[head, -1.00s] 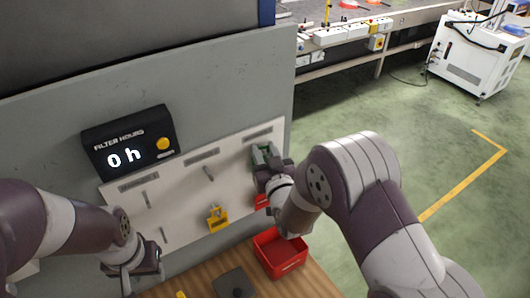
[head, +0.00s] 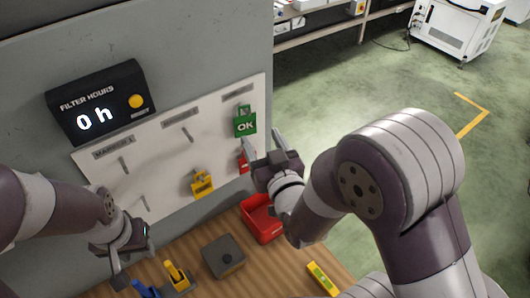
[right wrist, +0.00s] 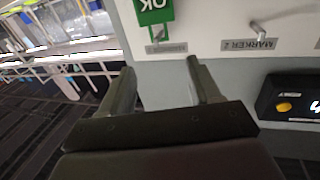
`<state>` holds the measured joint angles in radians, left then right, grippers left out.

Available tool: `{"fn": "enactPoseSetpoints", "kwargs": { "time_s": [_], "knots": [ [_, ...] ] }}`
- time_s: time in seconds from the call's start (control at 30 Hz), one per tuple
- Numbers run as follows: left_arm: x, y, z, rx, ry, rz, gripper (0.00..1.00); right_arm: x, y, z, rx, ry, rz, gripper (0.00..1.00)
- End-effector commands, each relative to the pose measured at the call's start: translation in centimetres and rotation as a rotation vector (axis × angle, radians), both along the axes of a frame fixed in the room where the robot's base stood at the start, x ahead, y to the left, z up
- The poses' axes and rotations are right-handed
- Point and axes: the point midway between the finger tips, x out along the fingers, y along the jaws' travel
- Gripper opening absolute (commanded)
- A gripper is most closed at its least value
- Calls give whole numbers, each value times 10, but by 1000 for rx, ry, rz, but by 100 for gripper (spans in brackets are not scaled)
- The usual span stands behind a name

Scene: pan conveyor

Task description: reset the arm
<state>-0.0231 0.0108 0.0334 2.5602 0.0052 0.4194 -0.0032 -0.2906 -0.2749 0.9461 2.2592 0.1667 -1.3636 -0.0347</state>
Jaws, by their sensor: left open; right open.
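My right gripper (head: 264,142) is open and empty in the head view, just to the right of the white board (head: 150,155). A green OK tag (head: 244,122) hangs on the board's upper right peg, apart from the fingers. In the right wrist view the open fingers (right wrist: 157,78) show with nothing between them, and the green tag (right wrist: 155,12) is at the top. My left gripper (head: 132,262) is at the lower left, above the wooden bench; its fingers point down and look empty.
A filter hours display (head: 100,105) reads 0 h. A yellow padlock-like tag (head: 202,184) and a partly hidden red one (head: 243,162) hang on the board. A red bin (head: 259,222), a grey block (head: 223,256) and a yellow level (head: 322,279) are on the bench.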

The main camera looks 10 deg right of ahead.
Motion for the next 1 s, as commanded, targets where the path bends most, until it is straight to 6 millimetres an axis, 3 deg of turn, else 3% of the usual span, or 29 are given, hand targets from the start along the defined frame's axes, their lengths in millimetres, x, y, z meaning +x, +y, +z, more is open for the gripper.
{"fn": "enactPoseSetpoints", "kwargs": {
  "time_s": [0.1, 0.3, 0.37, 0.47, 0.6, 0.67, 0.8, 1.0],
  "knots": [
    [0, 0, -3, 0, -1, 0, 43, -13, -2, 0, 0, 1, 0, 62],
    [0, 0, -3, 0, -1, 0, 43, -17, -2, -7, -3, 39, 2, 62],
    [0, 0, -3, 0, -1, 0, 43, -20, 0, -29, -15, 144, 10, 62],
    [0, 0, -3, 0, -1, 0, 43, -36, 5, -79, -56, 447, 45, 62],
    [0, 0, -20, 0, 0, 0, 43, -84, -8, -142, -126, 954, 54, 62],
    [0, 0, -28, 0, 0, 0, 43, -108, -20, -155, -148, 1146, 40, 62],
    [0, 0, -49, 0, 0, 0, 43, -148, -50, -162, -160, 1454, -18, 62],
    [0, 0, -60, 0, 0, 0, 43, -134, -70, -161, -108, 1455, -86, 62]
  ]
}}
